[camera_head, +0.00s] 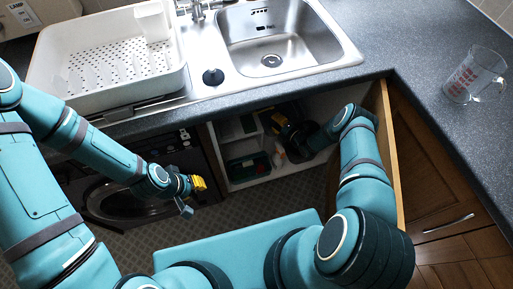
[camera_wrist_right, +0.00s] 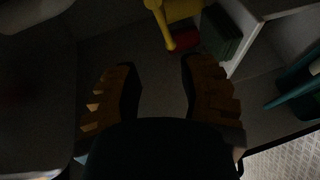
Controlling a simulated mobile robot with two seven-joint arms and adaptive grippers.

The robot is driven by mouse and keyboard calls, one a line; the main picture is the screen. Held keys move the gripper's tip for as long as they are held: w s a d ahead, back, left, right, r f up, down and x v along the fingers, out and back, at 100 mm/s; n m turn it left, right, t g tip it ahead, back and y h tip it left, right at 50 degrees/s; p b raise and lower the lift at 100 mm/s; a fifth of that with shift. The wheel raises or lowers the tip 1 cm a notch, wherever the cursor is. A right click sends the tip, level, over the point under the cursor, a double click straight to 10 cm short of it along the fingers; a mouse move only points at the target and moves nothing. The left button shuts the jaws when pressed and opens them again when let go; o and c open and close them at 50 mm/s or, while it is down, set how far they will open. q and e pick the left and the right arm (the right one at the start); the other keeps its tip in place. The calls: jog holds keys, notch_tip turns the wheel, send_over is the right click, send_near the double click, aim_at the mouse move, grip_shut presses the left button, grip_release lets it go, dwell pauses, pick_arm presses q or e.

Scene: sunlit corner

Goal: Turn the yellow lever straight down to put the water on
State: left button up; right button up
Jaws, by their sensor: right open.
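In the right wrist view, a yellow lever (camera_wrist_right: 161,22) shows at the top, beyond my fingertips. Its arm runs down and slightly right from the top edge, and a yellow part lies beside it at the right. My right gripper (camera_wrist_right: 157,64) is open and empty, its two fingers apart below the lever and not touching it. In the head view, my right gripper (camera_head: 281,128) is inside the open cupboard under the sink, and I cannot make out the lever there. My left gripper (camera_head: 198,184) hangs in front of the washing machine, away from the cupboard; its finger opening is unclear.
The washing machine (camera_head: 125,200) is left. The sink (camera_head: 290,45), dish rack (camera_head: 105,75) and measuring jug (camera_head: 474,75) are above.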

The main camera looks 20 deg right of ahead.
jog(key=s+a+r+m+g+h+b, duration=0.1)
jog(key=s+a+r+m+g, duration=0.3)
jog(key=s+m, duration=0.4)
jog(key=s+a+r+m+g+h+b, duration=0.1)
jog(key=s+a+r+m+g, duration=0.4)
jog(key=s+a+r+m, duration=0.2)
jog(key=shift+s+a+m+g+h+b, duration=0.35)
jog(key=shift+s+a+m, duration=0.8)
jog(key=shift+m, duration=0.95)
jog(key=shift+w+a, duration=0.1)
jog(key=shift+w, duration=0.05)
